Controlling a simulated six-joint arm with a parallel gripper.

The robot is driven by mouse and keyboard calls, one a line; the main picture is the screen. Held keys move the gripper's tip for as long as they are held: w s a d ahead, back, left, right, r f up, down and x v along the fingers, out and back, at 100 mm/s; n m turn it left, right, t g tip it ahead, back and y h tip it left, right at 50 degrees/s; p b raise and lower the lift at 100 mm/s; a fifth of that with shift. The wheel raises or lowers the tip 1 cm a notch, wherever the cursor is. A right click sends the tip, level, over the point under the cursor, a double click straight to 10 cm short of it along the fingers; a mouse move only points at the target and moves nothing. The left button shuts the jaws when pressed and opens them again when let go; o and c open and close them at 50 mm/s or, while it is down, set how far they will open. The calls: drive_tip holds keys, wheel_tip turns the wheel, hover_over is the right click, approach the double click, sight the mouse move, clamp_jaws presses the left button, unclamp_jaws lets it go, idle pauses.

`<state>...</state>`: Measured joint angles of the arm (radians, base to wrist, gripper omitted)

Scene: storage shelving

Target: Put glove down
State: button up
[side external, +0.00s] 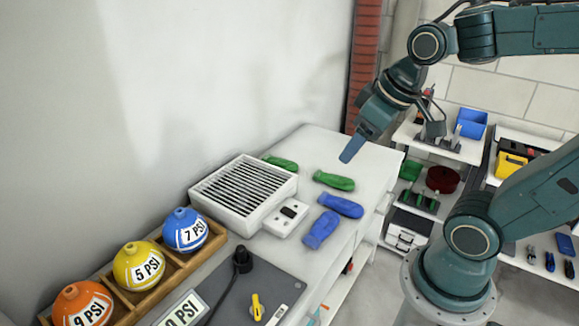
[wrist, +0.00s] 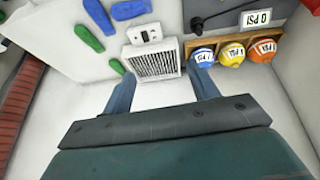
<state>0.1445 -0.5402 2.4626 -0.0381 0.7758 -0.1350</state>
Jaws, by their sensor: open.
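Two green glove-like pieces lie on the white tabletop, one (side external: 334,181) in the open and one (side external: 281,162) partly hidden behind a white vented box. Two blue glove-like pieces, (side external: 340,206) and (side external: 320,230), lie nearer the table's right edge. The wrist view shows the green pieces, (wrist: 88,38) and (wrist: 117,68), and the blue pieces, (wrist: 98,15) and (wrist: 131,9), at upper left. My gripper (side external: 350,155) is above the far part of the table. In the wrist view, my gripper's fingers (wrist: 163,85) are spread apart with nothing between them.
The white vented box (side external: 243,190) stands mid-table with a small white switch box (side external: 287,218) beside it. A wooden tray (side external: 213,245) holds orange, yellow and blue PSI-marked balls along the wall. A grey panel (side external: 275,285) lies in front. Shelves stand behind my arm.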

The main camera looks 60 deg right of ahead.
drive_tip(key=shift+t, duration=0.3)
drive_tip(key=shift+s+a+r, duration=0.25)
drive_tip(key=shift+s+a, duration=0.15)
drive_tip(key=shift+s, duration=0.4)
drive_tip(key=shift+s+a+r, duration=0.3)
drive_tip(key=shift+s+a, duration=0.15)
drive_tip(key=shift+s, duration=0.3)
drive_tip(key=shift+s+a+r, duration=0.25)
drive_tip(key=shift+s+a, duration=0.15)
drive_tip(key=shift+s, duration=0.4)
